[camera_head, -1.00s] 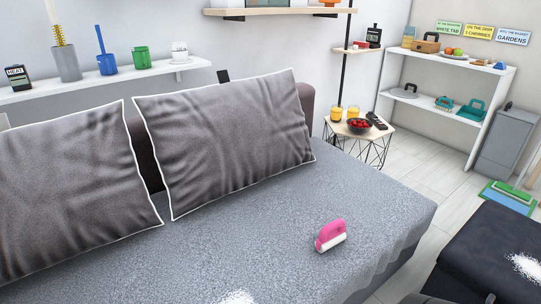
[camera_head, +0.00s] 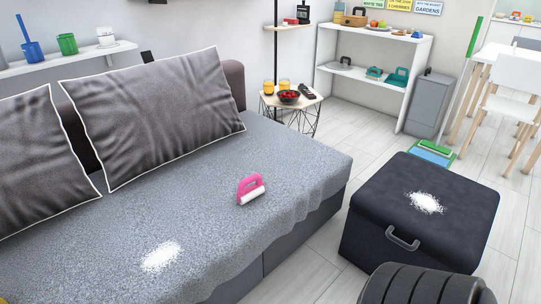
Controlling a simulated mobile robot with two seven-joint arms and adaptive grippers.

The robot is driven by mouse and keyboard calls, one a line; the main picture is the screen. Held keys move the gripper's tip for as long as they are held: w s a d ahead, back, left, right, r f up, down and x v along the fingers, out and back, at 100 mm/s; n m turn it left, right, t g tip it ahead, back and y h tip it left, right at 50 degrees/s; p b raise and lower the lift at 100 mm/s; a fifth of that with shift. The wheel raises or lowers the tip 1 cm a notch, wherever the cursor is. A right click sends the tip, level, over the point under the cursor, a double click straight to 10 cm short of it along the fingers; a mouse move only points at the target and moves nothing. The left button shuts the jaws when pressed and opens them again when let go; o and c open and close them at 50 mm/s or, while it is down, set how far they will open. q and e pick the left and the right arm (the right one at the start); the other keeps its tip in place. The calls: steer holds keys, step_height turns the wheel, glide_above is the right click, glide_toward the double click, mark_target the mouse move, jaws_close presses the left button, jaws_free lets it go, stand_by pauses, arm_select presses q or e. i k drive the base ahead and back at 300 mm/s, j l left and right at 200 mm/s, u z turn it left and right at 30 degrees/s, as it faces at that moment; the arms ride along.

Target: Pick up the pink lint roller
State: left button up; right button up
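The pink lint roller (camera_head: 250,187) lies on the grey sofa seat (camera_head: 200,225), near its front edge and right of the large grey cushion. Its pink handle stands up, and its white roll rests along the seat on the side facing me. Nothing touches or covers it. Neither of my grippers shows in the head view.
White powdery patches lie on the seat (camera_head: 160,256) and the dark ottoman (camera_head: 375,205). A small table (camera_head: 267,101) holds a bowl and glasses. A dark ribbed shape (camera_head: 420,287) fills the bottom right; I cannot tell what it is. Floor shows between sofa and ottoman.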

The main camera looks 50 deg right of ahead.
mark_target(245, 195)
steer(key=j+z, duration=0.1)
steer(key=z, duration=0.3)
steer(key=i+j+z, duration=0.1)
steer(key=z, duration=0.3)
steer(key=j+z, duration=0.15)
steer(key=z, duration=0.3)
steer(key=j+z, duration=0.1)
steer(key=z, duration=0.3)
